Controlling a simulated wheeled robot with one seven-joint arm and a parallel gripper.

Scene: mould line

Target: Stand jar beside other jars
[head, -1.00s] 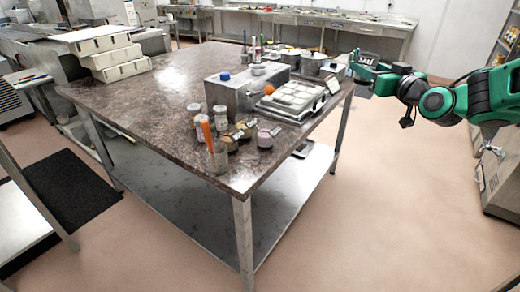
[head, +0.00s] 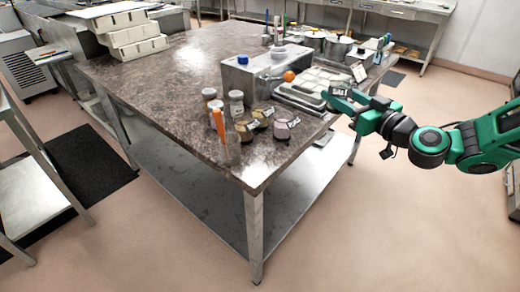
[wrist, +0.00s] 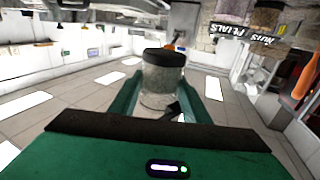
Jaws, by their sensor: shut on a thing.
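My gripper (head: 341,98) is at the right edge of the table in the head view, reaching in from the right. In the wrist view its green fingers (wrist: 161,97) are shut on a clear glass jar (wrist: 160,82) with a black lid and pale greyish contents. The held jar is hard to make out in the head view. Jars (wrist: 268,16) also show at the wrist view's top right.
A glass with an orange tool (head: 219,127) stands near the front edge of the table (head: 165,85). A metal box (head: 262,76), an orange ball (head: 289,76) and a tray of pale pieces (head: 310,88) lie behind the jars.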

